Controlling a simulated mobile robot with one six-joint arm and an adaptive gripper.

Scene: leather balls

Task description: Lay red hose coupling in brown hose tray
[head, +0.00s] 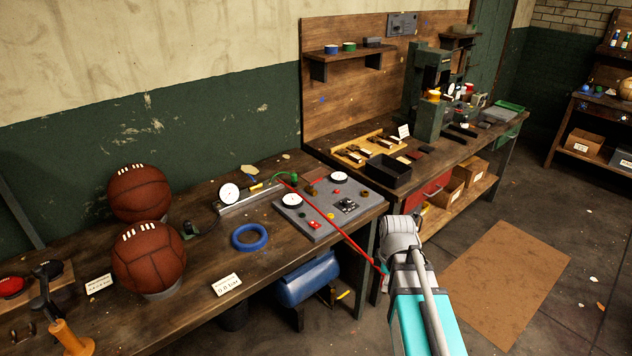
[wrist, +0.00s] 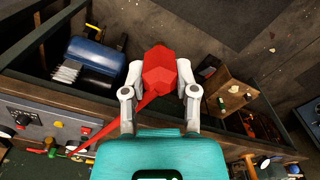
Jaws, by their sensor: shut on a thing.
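The red hose coupling (wrist: 160,72) is a faceted red block in the wrist view. My gripper (wrist: 161,84) is shut on it, with one grey finger on each side. A thin red hose (wrist: 100,133) trails from it to the lower left. In the head view the red hose (head: 330,219) runs from a green fitting on the grey panel board down past the bench edge to my arm, which hides most of the gripper. A brown open box (wrist: 229,92) with small things in it lies right of the coupling in the wrist view; I cannot tell if it is the hose tray.
The grey panel board (head: 318,228) with gauges lies on the near bench. A blue tank (head: 308,278) is below that bench. The far bench holds a black tray (head: 388,176), with cartons (head: 446,194) on its lower shelf. A brown mat (head: 508,280) lies on the floor.

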